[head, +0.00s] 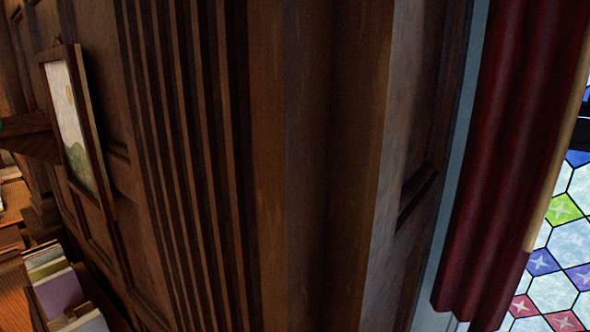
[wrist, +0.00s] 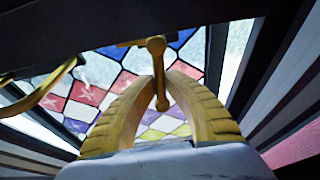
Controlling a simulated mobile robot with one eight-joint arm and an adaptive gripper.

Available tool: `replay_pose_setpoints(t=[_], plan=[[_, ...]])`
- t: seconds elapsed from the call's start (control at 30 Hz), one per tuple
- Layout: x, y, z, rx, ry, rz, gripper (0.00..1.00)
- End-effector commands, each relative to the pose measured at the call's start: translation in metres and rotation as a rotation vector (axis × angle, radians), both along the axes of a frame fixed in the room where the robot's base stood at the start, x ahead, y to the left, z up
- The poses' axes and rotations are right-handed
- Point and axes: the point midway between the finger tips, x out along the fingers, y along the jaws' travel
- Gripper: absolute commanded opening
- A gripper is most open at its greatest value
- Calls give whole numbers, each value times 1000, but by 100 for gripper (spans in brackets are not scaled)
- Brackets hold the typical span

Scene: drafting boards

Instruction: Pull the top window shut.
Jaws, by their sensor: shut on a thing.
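The stained-glass window (wrist: 90,90) fills the background of the wrist view, with red, blue, white and yellow panes in dark leading. A brass-yellow handle (wrist: 157,47) hangs from its dark frame. My gripper (wrist: 163,88) has its two ribbed yellow fingers on either side of this handle and is shut on it. The fingers hide part of the glass. In the head view a patterned glass window (head: 570,240) shows only at the right edge. My gripper and the handle are not in the head view.
A second yellow curved bar (wrist: 48,88) is at the left in the wrist view. In the head view, a dark red curtain (head: 515,150) hangs beside the glass. Wood panelling (head: 330,150) fills the middle. A framed picture (head: 75,125) and books (head: 60,290) are at the left.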

Motion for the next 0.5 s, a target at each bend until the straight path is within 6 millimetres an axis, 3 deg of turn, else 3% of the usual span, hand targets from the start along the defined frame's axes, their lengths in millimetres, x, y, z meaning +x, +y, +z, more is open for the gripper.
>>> replay_pose_setpoints(t=[0.5], plan=[[-10, 8, -2, 1, 1, 0, 4]])
